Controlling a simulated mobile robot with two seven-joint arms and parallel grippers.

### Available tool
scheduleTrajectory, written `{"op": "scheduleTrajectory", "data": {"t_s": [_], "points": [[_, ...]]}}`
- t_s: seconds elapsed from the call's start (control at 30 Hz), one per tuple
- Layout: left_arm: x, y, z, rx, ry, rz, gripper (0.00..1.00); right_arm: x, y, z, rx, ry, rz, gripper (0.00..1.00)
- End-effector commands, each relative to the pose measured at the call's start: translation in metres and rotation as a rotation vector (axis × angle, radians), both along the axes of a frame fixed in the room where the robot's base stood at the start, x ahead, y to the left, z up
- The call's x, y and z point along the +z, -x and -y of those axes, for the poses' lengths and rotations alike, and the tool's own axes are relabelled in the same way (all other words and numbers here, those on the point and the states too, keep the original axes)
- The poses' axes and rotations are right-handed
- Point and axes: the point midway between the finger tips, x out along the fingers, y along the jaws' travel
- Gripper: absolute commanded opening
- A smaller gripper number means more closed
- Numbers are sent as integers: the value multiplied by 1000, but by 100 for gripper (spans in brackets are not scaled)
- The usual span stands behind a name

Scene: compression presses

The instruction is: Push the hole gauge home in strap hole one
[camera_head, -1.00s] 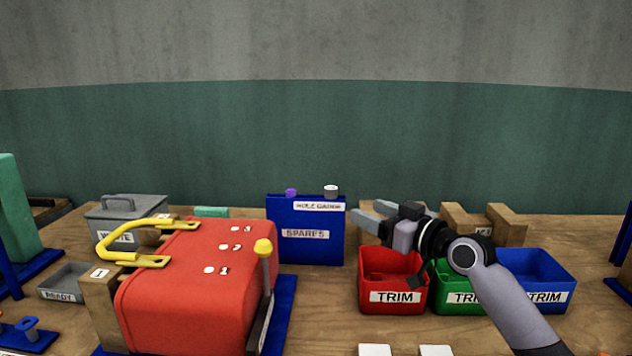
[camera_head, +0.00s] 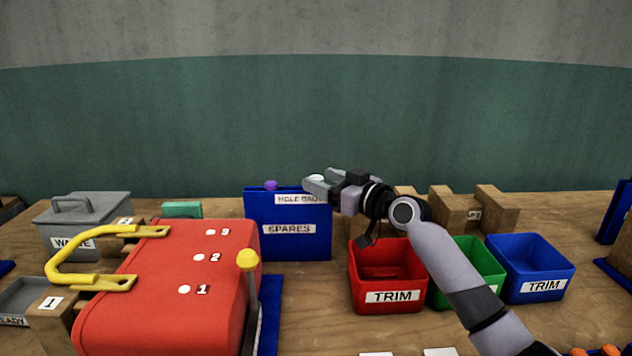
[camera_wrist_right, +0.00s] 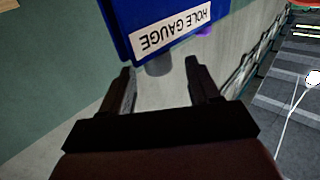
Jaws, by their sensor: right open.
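The hole gauge shows as a pale round top (camera_head: 316,178) on the upper edge of the blue spares box (camera_head: 288,244), above the "HOLE GAUGE" label. In the right wrist view it is a short grey cylinder (camera_wrist_right: 159,65). My right gripper (camera_head: 313,186) is open at the gauge. In the wrist view its fingers stand either side of the grey cylinder, with gaps showing. Strap hole one (camera_head: 184,289) is a white spot beside the number 1 on the red block (camera_head: 150,300). Holes two (camera_head: 200,257) and three (camera_head: 211,232) lie behind it. My left gripper is out of view.
A purple knob (camera_head: 271,185) sits on the spares box left of the gauge. A yellow handle (camera_head: 75,262) and a yellow-knobbed lever (camera_head: 248,262) flank the red block. Red (camera_head: 387,297), green (camera_head: 484,262) and blue (camera_head: 532,268) trim bins stand at right. Bare table lies before the spares box.

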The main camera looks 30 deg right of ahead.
Motion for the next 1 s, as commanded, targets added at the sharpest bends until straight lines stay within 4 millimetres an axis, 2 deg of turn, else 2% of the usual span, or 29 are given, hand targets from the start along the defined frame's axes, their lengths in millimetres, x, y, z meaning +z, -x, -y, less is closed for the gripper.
{"op": "scheduleTrajectory", "data": {"t_s": [0.2,0.53,0.57,0.7,0.73,1.0], "points": [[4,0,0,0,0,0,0,0,-22,-7,1,-2,-1,62],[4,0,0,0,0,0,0,-1,-26,-9,1,1,-1,62],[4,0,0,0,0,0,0,-1,-26,-9,1,1,-1,58],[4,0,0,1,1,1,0,-1,-26,-8,1,1,-1,13],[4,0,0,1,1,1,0,-1,-26,-8,1,1,-1,6],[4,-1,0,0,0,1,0,0,-26,-8,0,1,0,6]]}}
